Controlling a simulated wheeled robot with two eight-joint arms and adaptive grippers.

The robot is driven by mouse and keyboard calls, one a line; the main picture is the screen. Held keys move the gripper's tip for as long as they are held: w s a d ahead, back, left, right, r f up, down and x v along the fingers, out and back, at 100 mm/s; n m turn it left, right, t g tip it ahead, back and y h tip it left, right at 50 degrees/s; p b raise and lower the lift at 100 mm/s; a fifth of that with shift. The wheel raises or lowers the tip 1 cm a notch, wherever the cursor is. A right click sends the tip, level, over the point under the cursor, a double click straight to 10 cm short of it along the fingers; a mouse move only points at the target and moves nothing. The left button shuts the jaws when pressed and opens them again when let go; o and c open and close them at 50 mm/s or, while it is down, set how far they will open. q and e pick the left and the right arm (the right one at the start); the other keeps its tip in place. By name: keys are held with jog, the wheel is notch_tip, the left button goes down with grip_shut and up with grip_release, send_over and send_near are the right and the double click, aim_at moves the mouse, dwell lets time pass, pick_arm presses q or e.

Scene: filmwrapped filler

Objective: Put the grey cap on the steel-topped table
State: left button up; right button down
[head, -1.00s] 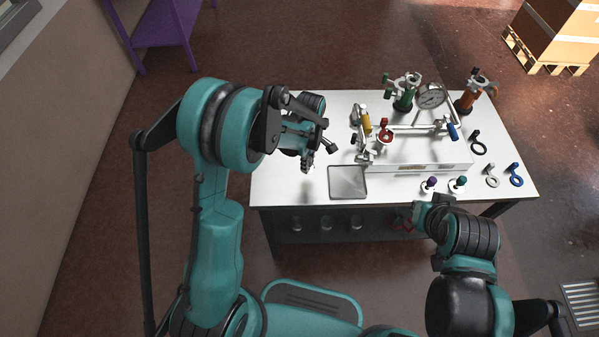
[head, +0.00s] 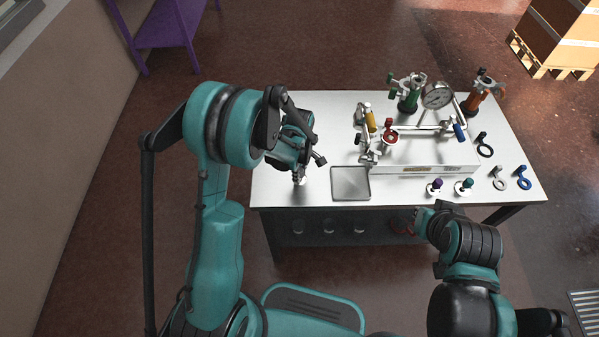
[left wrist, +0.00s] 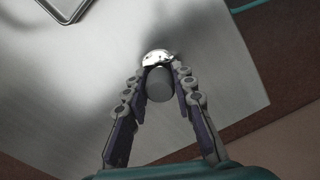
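The steel-topped table (head: 400,188) stands in front of me with a bare left end. My left gripper (head: 299,177) points down over that end, left of a shallow square tray. In the left wrist view my left gripper (left wrist: 162,68) has its fingers closed against both sides of the grey cap (left wrist: 160,86). The cap is a grey knob with a shiny metal base pointing away from the camera. Its bright base shows low over the tabletop in the head view (head: 299,182); I cannot tell whether it touches. My right gripper (head: 420,216) is by the table's front edge, its fingers unclear.
The square tray (head: 350,196) lies at the front middle. A fixture with a gauge (head: 437,96) and valves stands right of it. A purple-topped cap (head: 436,187), a teal-topped cap (head: 465,186) and several ring-ended keys lie on the right. The table's left end around my gripper is clear.

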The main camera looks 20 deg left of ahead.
pick_arm(q)
jog(key=o, duration=0.4)
jog(key=shift+c, duration=0.2)
jog(key=shift+r, duration=0.1)
notch_tip(320, 180, up, 11)
jog(key=p, duration=0.4)
jog(key=s+a+r+m+t, duration=0.1)
jog(key=s+r+m+t, duration=0.1)
jog(key=s+r+m, duration=0.3)
jog(key=s+r+m+t, duration=0.1)
jog(key=s+r+m, duration=0.1)
jog(key=r, duration=0.5)
jog(key=s+a+r+m+t, duration=0.1)
jog(key=s+r+m+t, duration=0.2)
jog(key=s+m, duration=0.5)
jog(key=shift+s+a+r+m+t, duration=0.15)
jog(key=shift+s+a+m+t, duration=0.35)
jog(key=shift+s, duration=0.5)
jog(key=shift+d, duration=0.15)
